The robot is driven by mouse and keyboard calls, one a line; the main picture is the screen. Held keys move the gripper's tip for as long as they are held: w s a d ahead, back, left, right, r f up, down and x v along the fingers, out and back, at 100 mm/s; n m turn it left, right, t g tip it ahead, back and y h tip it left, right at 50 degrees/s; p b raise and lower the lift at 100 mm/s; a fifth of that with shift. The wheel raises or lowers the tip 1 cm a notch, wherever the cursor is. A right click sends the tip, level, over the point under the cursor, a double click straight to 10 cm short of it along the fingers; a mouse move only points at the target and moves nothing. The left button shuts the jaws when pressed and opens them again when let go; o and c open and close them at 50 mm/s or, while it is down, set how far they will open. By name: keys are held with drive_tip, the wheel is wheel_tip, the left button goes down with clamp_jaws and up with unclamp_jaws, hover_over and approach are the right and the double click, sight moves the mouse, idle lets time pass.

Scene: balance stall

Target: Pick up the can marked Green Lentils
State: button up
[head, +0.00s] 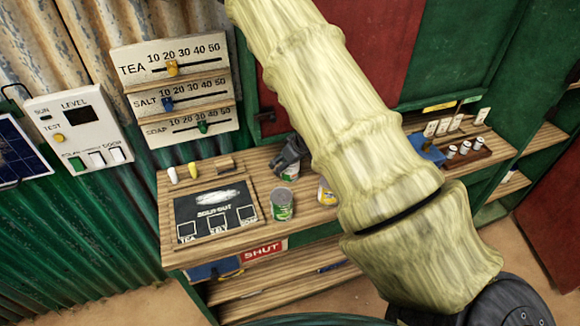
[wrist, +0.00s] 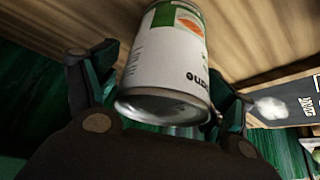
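My gripper (head: 287,157) is over the counter in the head view, at a small can (head: 290,173) near the back edge. In the wrist view that can (wrist: 165,62) lies between my two fingers (wrist: 166,82). It has a white label with a green patch and an orange picture. Its lettering is upside down and only partly visible, so I cannot read the name. A gap shows beside the left finger, so the gripper looks open around it. A larger can (head: 282,204) with a green and white label stands nearer the counter's front. No label reads clearly as Green Lentils.
A yellow-labelled can (head: 325,192) is partly hidden by my arm. A dark board (head: 215,208) lies left of the cans, with white and yellow pieces (head: 192,170) behind it. Small cylinders (head: 465,148) stand in a tray at right. The wall panels rise behind the counter (head: 245,255).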

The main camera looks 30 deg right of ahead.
drive_tip(key=c, duration=1.1)
drive_tip(key=shift+o, duration=0.2)
drive_tip(key=shift+r, duration=0.1)
